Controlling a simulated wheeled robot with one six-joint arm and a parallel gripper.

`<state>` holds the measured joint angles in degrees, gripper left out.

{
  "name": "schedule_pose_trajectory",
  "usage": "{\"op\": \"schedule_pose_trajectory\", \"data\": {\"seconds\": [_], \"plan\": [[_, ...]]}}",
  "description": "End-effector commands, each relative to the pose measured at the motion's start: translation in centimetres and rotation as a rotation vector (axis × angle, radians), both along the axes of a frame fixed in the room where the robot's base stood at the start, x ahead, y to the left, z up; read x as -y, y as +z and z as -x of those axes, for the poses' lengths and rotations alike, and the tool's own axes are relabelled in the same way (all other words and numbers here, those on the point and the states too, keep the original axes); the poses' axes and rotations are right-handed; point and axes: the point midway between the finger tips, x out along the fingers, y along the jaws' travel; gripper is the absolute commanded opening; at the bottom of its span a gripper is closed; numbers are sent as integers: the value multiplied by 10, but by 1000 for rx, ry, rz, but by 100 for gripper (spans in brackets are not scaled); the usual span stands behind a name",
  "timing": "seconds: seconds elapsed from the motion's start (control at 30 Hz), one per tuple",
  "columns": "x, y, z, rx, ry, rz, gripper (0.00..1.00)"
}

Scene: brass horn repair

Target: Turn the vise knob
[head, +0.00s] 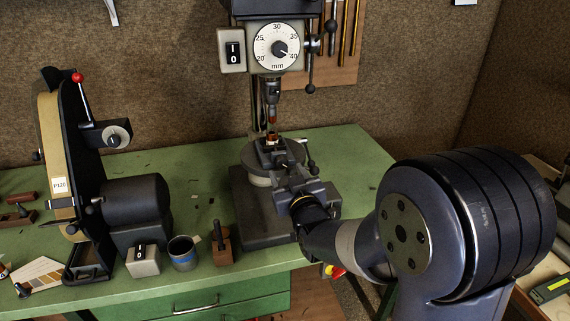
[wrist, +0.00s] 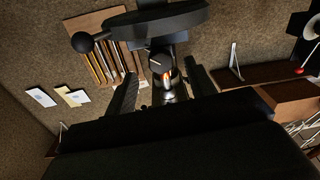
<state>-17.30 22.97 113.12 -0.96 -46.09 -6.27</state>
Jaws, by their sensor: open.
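The small dark vise (head: 271,157) sits on the round drill-press table (head: 250,166), gripping a coppery workpiece (head: 271,137) below the drill. In the wrist view, which is upside down, a dark rounded part that looks like the vise knob (wrist: 160,61) shows between my fingers, beside the orange-lit workpiece (wrist: 167,75). My gripper (head: 294,177) is open in front of the vise; its fingers also flank the knob in the wrist view (wrist: 161,68). I cannot tell whether they touch it. The knob is not clear in the head view.
A ball-ended lever (head: 310,163) stands right of the vise, close to my gripper. The drill chuck (head: 272,88) hangs above. A belt sander (head: 75,165), a mug (head: 183,252) and a wooden block (head: 222,248) stand to the left. The right bench corner is clear.

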Motion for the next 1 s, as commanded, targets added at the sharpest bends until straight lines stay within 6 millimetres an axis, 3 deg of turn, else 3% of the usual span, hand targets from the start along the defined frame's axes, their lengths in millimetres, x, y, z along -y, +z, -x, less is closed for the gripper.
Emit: {"op": "schedule_pose_trajectory", "data": {"seconds": [0.23, 0.63, 1.0], "plan": [[-8, 1, -24, -1, 0, 0, 52], [-9, 0, -29, 0, 0, 0, 52], [-9, 0, -28, 0, 0, 0, 22]]}}
